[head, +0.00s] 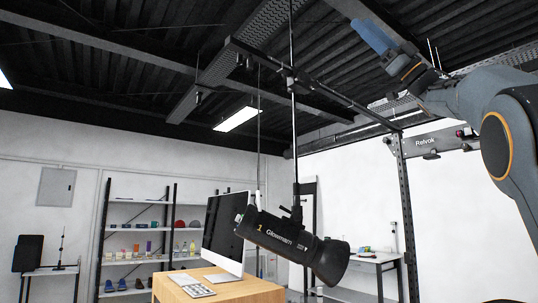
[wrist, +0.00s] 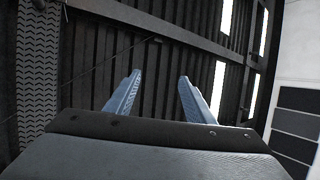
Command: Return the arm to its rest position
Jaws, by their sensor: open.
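My gripper (head: 372,37) is raised at the top right of the head view, close to the dark ceiling. Its blue fingers point up and to the left. My grey arm comes in from the right edge of the head view, bent at a joint with an orange ring. My gripper touches nothing that I can see.
A black studio lamp (head: 290,247) hangs on a pole from the ceiling rail. A monitor (head: 225,233) and keyboard stand on a wooden desk (head: 255,291). Shelves (head: 128,263) line the back wall. A metal frame (head: 404,215) stands at the right, near my arm.

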